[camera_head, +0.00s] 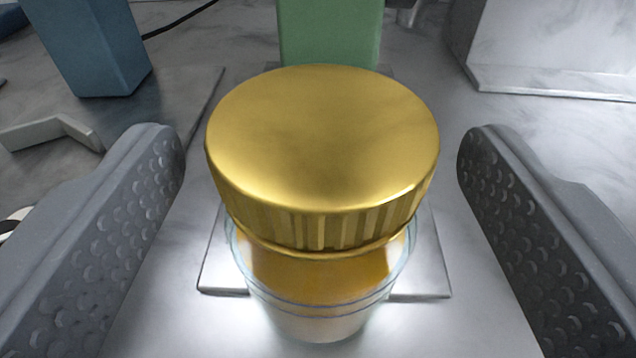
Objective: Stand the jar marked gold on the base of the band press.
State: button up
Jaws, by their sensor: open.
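A jar with a gold ribbed lid (322,150) stands upright in the middle of the view. Its clear body (318,295) shows amber contents below the lid. My gripper (322,165) is open, with one dimpled grey finger on each side of the jar and a gap on both sides. A thin grey plate (222,262) shows behind and beside the jar; I cannot tell whether the jar stands on it. A green upright block (330,30) stands just behind the jar, partly hidden by the lid. I cannot tell whether plate and block belong to the band press.
A blue block (92,50) stands at the back left, with a black cable (180,20) beside it. A pale angled bar (55,130) lies at the left. A pale grey structure with a flat base (550,80) stands at the back right.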

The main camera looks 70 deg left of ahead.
jog(key=shift+r, duration=0.1)
jog(key=v, duration=1.2)
jog(key=shift+b, duration=0.35)
